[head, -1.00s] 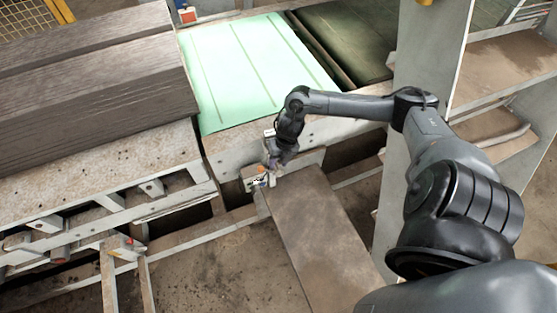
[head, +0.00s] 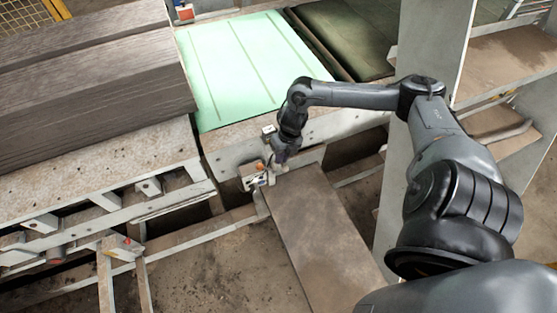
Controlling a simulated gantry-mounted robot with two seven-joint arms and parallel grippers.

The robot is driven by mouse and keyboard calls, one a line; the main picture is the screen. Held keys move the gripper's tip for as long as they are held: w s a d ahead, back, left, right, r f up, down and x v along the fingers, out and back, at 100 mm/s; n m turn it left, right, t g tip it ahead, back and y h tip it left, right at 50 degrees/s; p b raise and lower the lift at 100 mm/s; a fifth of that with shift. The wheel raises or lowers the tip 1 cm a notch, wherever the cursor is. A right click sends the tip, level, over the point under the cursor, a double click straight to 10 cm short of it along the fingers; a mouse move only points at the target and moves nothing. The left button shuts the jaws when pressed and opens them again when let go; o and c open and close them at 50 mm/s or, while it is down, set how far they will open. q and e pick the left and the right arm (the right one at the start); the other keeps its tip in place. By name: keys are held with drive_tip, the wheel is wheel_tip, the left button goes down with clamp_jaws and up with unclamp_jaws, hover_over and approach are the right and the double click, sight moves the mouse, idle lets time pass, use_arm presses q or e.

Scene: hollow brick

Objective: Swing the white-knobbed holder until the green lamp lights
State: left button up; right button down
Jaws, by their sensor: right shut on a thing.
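My right gripper (head: 262,178) reaches down to a small pale fitting (head: 247,172) on the front of the grey machine frame, at the near edge below the light green plate. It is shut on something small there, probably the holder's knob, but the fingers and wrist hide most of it. A small orange spot (head: 260,166) shows beside the fingers. I cannot make out the holder's shape or its angle. I cannot pick out a lit green lamp. My left gripper is not in view.
The light green plate (head: 245,70) lies behind the gripper. Stacked dark slabs (head: 90,75) stand at the left. A brown board (head: 320,235) lies just right of the gripper. A grey upright (head: 430,50) stands close to my right arm. A post with a red button (head: 127,240) stands lower left.

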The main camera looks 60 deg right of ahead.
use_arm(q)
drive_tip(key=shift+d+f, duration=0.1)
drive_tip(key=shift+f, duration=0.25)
use_arm(e)
drive_tip(key=shift+s+d+n, duration=0.15)
drive_tip(key=shift+d+n, duration=0.05)
drive_tip(key=shift+n, duration=0.1)
drive_tip(key=c, duration=1.2)
unclamp_jaws()
drive_tip(key=shift+o, duration=0.2)
use_arm(q)
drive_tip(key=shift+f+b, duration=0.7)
drive_tip(key=shift+b, duration=0.05)
use_arm(e)
wheel_tip(320, 180, up, 11)
drive_tip(key=s+d, duration=0.1)
drive_tip(key=shift+d+f, duration=0.15)
drive_tip(key=shift+d, duration=0.2)
